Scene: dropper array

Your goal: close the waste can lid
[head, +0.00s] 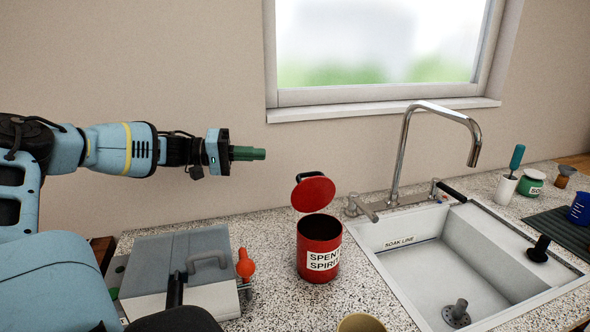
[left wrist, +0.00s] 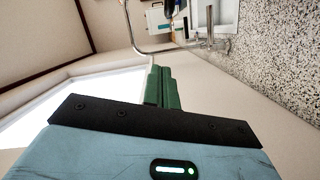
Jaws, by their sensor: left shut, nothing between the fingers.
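A red waste can (head: 318,250) labelled "SPENT SPIRIT" stands upright on the counter, left of the sink. Its round red lid (head: 313,193) is open, tilted up at the can's back, and the dark inside shows. My left gripper (head: 262,154) is in the air above and left of the can, pointing right. Its green fingers are shut and empty, and it touches nothing. The fingers also show in the left wrist view (left wrist: 161,88). The can is not seen in the left wrist view. My right gripper is not in view.
A sink (head: 420,266) with a tall curved faucet (head: 402,150) lies right of the can. A grey-lidded box (head: 180,255) and an orange-red bulb (head: 245,264) stand left of it. A tan round vessel (head: 361,322) is in front. A window sill (head: 380,108) is behind.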

